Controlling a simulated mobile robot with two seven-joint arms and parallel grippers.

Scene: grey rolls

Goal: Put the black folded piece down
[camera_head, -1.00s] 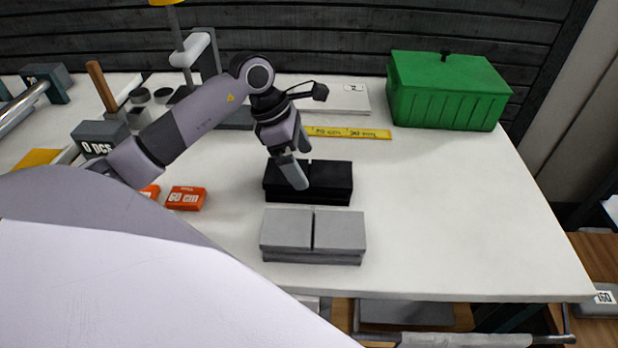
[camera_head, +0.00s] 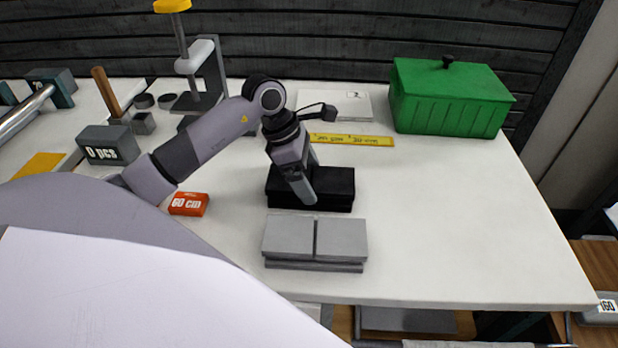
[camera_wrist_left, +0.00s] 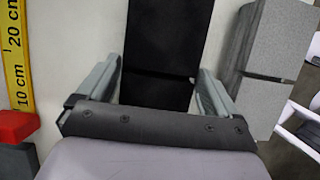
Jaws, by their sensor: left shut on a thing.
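The black folded piece (camera_head: 338,186) lies flat on the white table, behind the grey folded piece (camera_head: 340,238). My left gripper (camera_head: 308,181) reaches down over the left half of the black piece and is shut on it. In the left wrist view, the black folded piece (camera_wrist_left: 160,85) runs between the two grey fingers of my left gripper (camera_wrist_left: 160,78). I cannot tell whether there is a small gap under the piece. My right gripper is not in view.
The grey folded piece also shows in the left wrist view (camera_wrist_left: 275,55), close beside the right finger. A yellow ruler (camera_head: 352,140) and green box (camera_head: 448,100) are farther back. An orange block (camera_head: 188,204) lies left. The table's right side is clear.

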